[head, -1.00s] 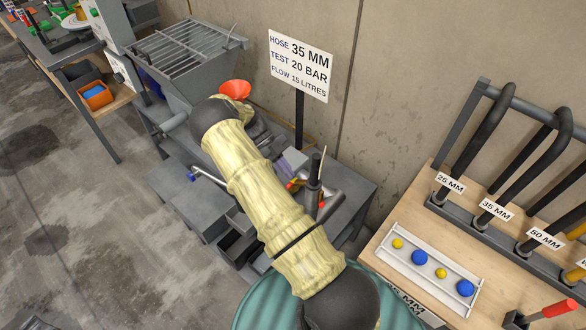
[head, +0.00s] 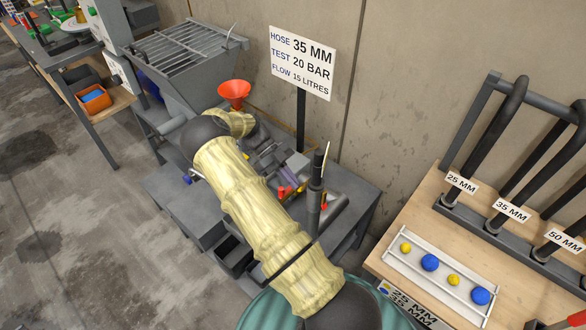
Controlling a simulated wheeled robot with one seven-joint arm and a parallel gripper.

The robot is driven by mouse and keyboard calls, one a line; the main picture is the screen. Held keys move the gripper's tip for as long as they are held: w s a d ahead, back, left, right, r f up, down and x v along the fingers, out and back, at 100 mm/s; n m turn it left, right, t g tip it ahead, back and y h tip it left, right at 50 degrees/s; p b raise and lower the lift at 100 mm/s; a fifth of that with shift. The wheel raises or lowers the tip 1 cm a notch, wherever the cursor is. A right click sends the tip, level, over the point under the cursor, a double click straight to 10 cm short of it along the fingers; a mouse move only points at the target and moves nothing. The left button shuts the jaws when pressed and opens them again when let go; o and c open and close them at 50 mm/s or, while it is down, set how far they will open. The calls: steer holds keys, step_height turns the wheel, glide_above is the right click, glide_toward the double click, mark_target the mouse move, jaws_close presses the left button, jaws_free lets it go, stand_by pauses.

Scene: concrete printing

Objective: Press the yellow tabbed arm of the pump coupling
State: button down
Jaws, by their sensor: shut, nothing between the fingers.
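My arm in its pale sleeve (head: 240,190) reaches over the grey pump bench and bends at the wrist. My gripper (head: 270,162) is small beyond the wrist, among grey parts on the bench; it looks shut and empty, and its fingertips are hard to make out. Red parts (head: 284,191) of the pump fittings show beside the arm, next to a dark upright post (head: 315,190). I cannot pick out the yellow tabbed arm of the coupling for sure; my arm hides part of the fittings. I cannot tell whether my gripper touches anything.
An orange funnel (head: 234,92) stands just behind my wrist, with a grated hopper (head: 190,50) to its left. A sign (head: 302,62) reads hose 35 MM, test 20 BAR, flow 15 LITRES. A wooden bench (head: 400,250) with hose racks and a ball tray (head: 440,290) stands at right.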

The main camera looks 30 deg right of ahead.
steer(key=shift+r, duration=0.65)
steer(key=b+v, duration=0.2)
steer(key=v, duration=1)
steer(key=shift+r, duration=0.1)
stand_by(0.5)
